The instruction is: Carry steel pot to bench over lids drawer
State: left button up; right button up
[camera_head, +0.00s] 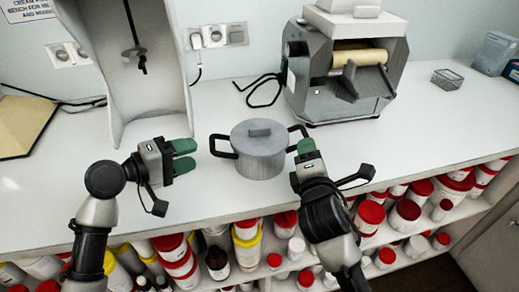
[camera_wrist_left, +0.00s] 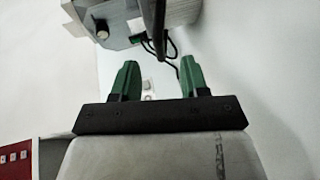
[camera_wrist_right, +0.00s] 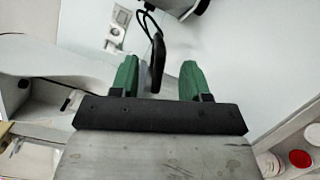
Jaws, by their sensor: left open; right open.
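The steel pot (camera_head: 262,160), grey and lidded with two black side handles, stands upright on the white bench. My left gripper (camera_head: 190,156) is open and empty, to the left of the pot, apart from its left handle (camera_head: 222,147). In the left wrist view a dark bar, apparently that handle (camera_wrist_left: 160,30), lies ahead between the green fingers. My right gripper (camera_head: 306,148) is open at the pot's right handle (camera_head: 298,130). In the right wrist view the black handle (camera_wrist_right: 157,62) shows between the fingers, not gripped. No drawer is visible.
A grey machine with a yellow roller (camera_head: 360,55) stands behind the pot to the right. A tall grey stand (camera_head: 150,80) is at the left. A black cable (camera_head: 262,92) lies behind the pot. Shelves below hold several red-lidded jars (camera_head: 372,212).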

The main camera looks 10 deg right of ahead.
aim_at(212, 145)
pick_arm(q)
jog(key=x, duration=0.6)
jog(key=shift+w+d, duration=0.1)
jog(key=shift+d, duration=0.2)
pick_arm(e)
jog(key=w, duration=0.4)
jog(key=w+d, duration=0.1)
jog(key=w, duration=0.1)
jog(key=shift+w+d, duration=0.1)
jog(key=shift+w, duration=0.2)
pick_arm(q)
jog(key=shift+c, duration=0.4)
pick_arm(e)
jog(key=shift+c, duration=0.4)
pick_arm(q)
grip_shut()
pick_arm(e)
grip_shut()
